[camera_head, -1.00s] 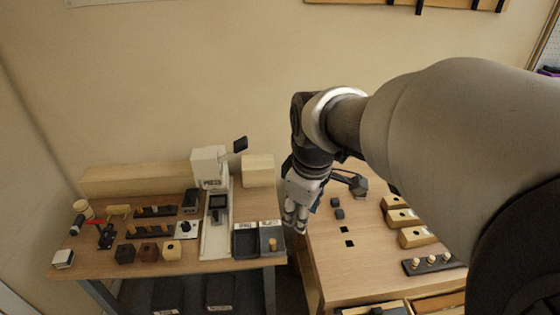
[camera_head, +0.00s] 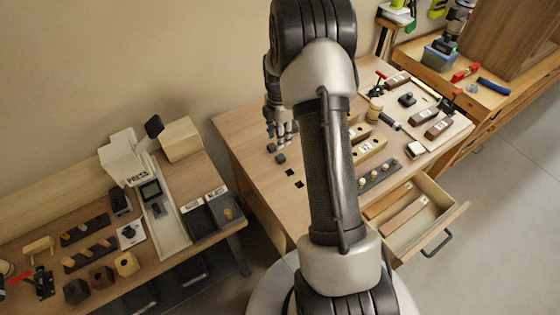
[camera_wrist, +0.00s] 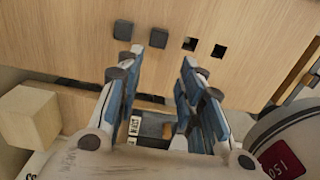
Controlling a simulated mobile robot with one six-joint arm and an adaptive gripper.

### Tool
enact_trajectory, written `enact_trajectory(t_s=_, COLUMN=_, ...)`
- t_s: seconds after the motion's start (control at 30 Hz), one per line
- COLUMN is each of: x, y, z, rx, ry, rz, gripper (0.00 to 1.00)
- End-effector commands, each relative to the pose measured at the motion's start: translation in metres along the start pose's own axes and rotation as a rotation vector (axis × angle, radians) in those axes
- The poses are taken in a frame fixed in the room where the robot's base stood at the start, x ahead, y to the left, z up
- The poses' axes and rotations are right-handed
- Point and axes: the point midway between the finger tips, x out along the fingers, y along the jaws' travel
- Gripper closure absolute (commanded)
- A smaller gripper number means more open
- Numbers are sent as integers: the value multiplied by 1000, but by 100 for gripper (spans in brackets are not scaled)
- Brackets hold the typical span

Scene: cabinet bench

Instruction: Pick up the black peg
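Two small dark blocks sit on the right-hand wooden bench, one (camera_head: 271,147) a little behind the other (camera_head: 280,158). Either could be the black peg; I cannot tell which. In the wrist view they show as dark squares (camera_wrist: 124,30) (camera_wrist: 157,36) on the wood, in line with two square holes (camera_wrist: 190,44) (camera_wrist: 219,51). My gripper (camera_head: 283,134) is close to the blocks in the head view. In the wrist view my gripper (camera_wrist: 172,62) has its fingers spread, with nothing between the tips. The blocks lie beyond the fingertips, apart from them.
The left bench carries a white press (camera_head: 125,157), a pale wooden block (camera_head: 181,139) and dark trays (camera_head: 222,209). On the right bench are wooden holders (camera_head: 371,153) and a peg strip (camera_head: 380,174). An open drawer (camera_head: 430,212) juts out from its front.

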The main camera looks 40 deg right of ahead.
Motion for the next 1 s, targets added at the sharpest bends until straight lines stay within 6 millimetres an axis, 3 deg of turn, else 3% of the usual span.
enact_trajectory(t_s=0.1, x=30, y=0, z=0, rx=1, ry=1, rz=-2, gripper=65)
enact_trajectory(t_s=0.3, x=60, y=0, z=0, rx=1, ry=0, rz=-1, gripper=65)
enact_trajectory(t_s=0.57, x=73, y=1, z=0, rx=1, ry=0, rz=1, gripper=65)
enact_trajectory(t_s=0.87, x=116, y=3, z=1, rx=1, ry=0, rz=-1, gripper=65)
enact_trajectory(t_s=1.0, x=118, y=4, z=1, rx=1, ry=-1, rz=2, gripper=65)
